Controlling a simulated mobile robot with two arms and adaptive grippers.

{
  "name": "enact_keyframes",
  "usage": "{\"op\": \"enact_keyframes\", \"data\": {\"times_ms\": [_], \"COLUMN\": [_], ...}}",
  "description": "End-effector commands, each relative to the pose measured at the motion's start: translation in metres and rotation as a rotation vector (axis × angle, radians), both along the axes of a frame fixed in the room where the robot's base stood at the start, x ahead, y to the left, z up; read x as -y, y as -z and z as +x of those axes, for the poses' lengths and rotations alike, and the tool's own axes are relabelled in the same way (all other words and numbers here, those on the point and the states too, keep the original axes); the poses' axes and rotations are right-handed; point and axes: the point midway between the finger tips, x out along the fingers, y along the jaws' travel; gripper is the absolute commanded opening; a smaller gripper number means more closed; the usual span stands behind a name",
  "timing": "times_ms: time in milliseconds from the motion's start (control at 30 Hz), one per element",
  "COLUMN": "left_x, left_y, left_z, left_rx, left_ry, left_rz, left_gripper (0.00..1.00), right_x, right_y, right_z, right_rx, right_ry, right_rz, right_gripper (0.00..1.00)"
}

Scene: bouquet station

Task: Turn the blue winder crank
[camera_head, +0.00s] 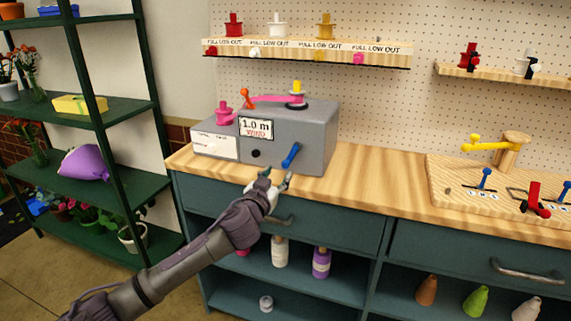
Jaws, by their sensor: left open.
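The blue winder crank (291,155) is a short slanted handle on the front face of a grey winder box (315,140) on the wooden counter. The box bears a label reading "1.0 m WIND". My left gripper (277,178) is open and empty, just below and slightly left of the crank, in front of the counter edge. A small gap appears between its fingertips and the crank. My right gripper is out of view.
A shelf (308,60) with several spools hangs above the box. A wooden board (455,200) with levers lies at the right of the counter (380,190); the counter between is clear. A green plant rack (110,110) stands at left. A drawer handle (528,274) juts out at lower right.

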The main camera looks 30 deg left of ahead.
Motion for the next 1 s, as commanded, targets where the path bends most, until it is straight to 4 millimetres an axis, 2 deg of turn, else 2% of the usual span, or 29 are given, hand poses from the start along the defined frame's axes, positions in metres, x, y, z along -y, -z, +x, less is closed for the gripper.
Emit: {"op": "enact_keyframes", "data": {"times_ms": [100,333,500,800,1000], "left_x": [-0.006,-0.014,-0.016,-0.016,-0.016], "left_y": [-0.002,0.0,0.001,0.001,0.001], "left_z": [0.025,0.058,0.067,0.068,0.068], "left_rx": [0.002,0.0,-0.001,-0.002,-0.002], "left_ry": [-0.002,0.0,0.0,0.001,0.001], "left_rz": [0.001,0.0,0.002,0.0,0.0], "left_gripper": [0.49,0.49,0.49,0.49,0.15], "right_x": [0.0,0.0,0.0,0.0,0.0], "right_y": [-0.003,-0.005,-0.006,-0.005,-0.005], "right_z": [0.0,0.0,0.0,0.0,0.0], "right_rx": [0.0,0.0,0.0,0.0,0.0], "right_ry": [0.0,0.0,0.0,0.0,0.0], "right_rz": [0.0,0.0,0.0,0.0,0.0], "right_gripper": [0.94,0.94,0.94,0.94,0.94]}}
